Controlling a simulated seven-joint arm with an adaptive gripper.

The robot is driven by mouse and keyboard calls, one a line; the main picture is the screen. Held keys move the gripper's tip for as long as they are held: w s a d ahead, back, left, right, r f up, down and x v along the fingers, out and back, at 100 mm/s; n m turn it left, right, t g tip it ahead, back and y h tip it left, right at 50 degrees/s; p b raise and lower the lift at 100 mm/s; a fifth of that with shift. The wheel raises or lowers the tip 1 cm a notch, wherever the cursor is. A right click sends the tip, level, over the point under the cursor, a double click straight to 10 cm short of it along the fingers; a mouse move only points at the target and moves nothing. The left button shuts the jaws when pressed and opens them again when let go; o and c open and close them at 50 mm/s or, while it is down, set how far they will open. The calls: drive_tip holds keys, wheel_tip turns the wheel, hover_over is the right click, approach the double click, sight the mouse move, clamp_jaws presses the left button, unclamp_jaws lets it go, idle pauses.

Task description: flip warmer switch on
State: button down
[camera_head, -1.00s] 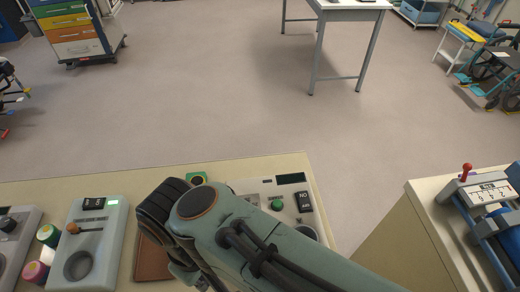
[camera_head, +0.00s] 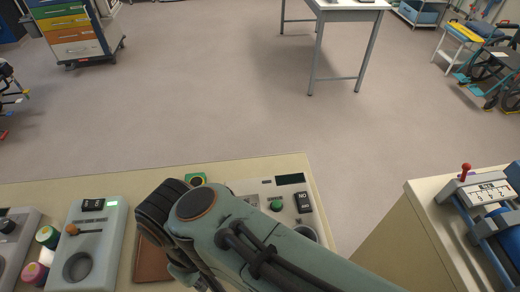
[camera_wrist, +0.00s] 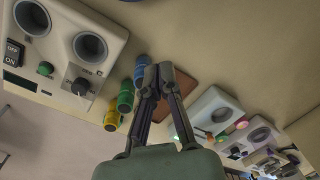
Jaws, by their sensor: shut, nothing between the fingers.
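A pale console with two round wells (camera_wrist: 70,30) stands at upper left in the wrist view. It has a black rocker switch (camera_wrist: 13,53) marked OFF and ON, a green button and a black knob. In the head view this rocker (camera_head: 304,202) sits right of my arm, which covers much of the console. A second grey-green unit (camera_head: 112,240) has a single well, an orange-tipped lever and a small dark switch (camera_head: 93,204). Neither unit is readably labelled as the warmer. My gripper (camera_wrist: 158,74) is shut and empty, over the bench between them, apart from both rockers.
Blue, green and yellow cylinders (camera_wrist: 125,96) stand close left of my fingers. A brown pad (camera_head: 152,264) lies on the bench (camera_head: 265,168). More devices stand at the far left. A separate cabinet with a blue apparatus (camera_head: 490,205) is at right, across a gap.

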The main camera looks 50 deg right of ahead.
drive_tip(key=w+d+r+m+t, duration=0.35)
drive_tip(key=w+m, duration=0.35)
drive_tip(key=m, duration=0.3)
drive_tip(key=m+g+h, duration=0.2)
drive_tip(key=m, duration=1.6)
hover_over(302, 194)
drive_tip(key=s+a, duration=0.2)
wheel_tip(302, 194, down, 5)
drive_tip(key=shift+d+f, duration=0.15)
drive_tip(key=shift+w+f, duration=0.1)
drive_tip(key=f, duration=0.4)
drive_tip(key=w+d+f, duration=0.1)
drive_tip(key=f, duration=0.8)
drive_tip(key=shift+w+d+f, duration=0.2)
drive_tip(key=shift+w+f, duration=0.1)
